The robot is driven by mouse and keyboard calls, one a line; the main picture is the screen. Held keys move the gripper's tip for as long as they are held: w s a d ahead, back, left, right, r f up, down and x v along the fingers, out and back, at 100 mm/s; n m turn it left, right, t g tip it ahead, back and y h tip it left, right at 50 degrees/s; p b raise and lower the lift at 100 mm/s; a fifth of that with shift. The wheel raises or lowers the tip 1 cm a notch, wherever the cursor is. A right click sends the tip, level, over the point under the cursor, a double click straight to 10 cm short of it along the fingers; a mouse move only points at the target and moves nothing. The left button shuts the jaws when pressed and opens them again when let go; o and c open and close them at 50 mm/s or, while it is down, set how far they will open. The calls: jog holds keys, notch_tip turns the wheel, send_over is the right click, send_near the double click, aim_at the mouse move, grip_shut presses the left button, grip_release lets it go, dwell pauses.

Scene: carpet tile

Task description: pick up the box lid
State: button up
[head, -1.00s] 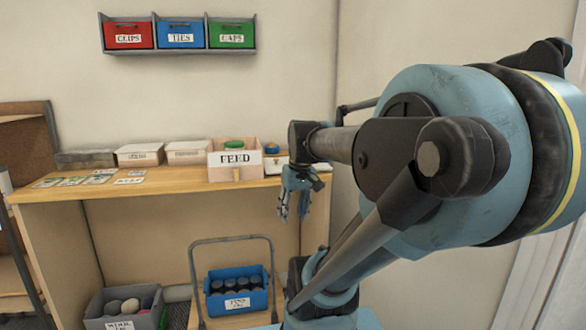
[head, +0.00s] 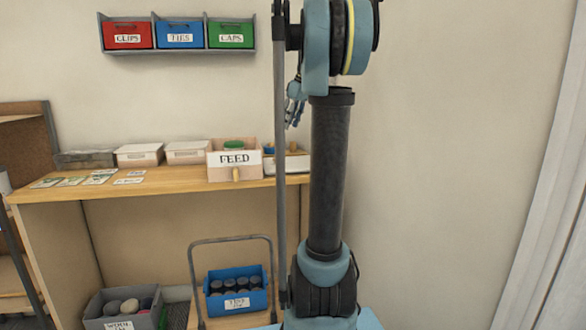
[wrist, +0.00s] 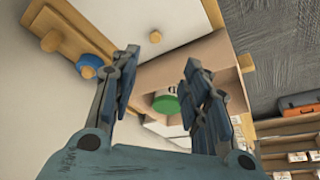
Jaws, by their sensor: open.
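Two closed white boxes with lids stand on the counter in the head view: the left lidded box (head: 139,155) and the right lidded box (head: 187,152). I cannot tell which lid the task means. My gripper (head: 296,104) is raised above the counter's right end, partly hidden by my arm. In the wrist view my gripper (wrist: 160,62) has its fingers spread apart with nothing held between them. Beyond them is the open FEED box (head: 222,172) with a green round thing (wrist: 165,103) in it.
Right of the FEED box is a white holder (head: 292,164), partly behind my arm; a blue round piece with a wooden knob (wrist: 88,72) shows in the wrist view. Cards (head: 100,179) lie at left. A blue crate (head: 237,304) and grey bin (head: 122,319) are below. Wall bins (head: 180,35) hang above.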

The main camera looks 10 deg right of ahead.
jog(key=x, duration=1.1)
jog(key=w+x, duration=0.1)
jog(key=x, duration=0.5)
jog(key=shift+w+r, duration=0.1)
grip_shut()
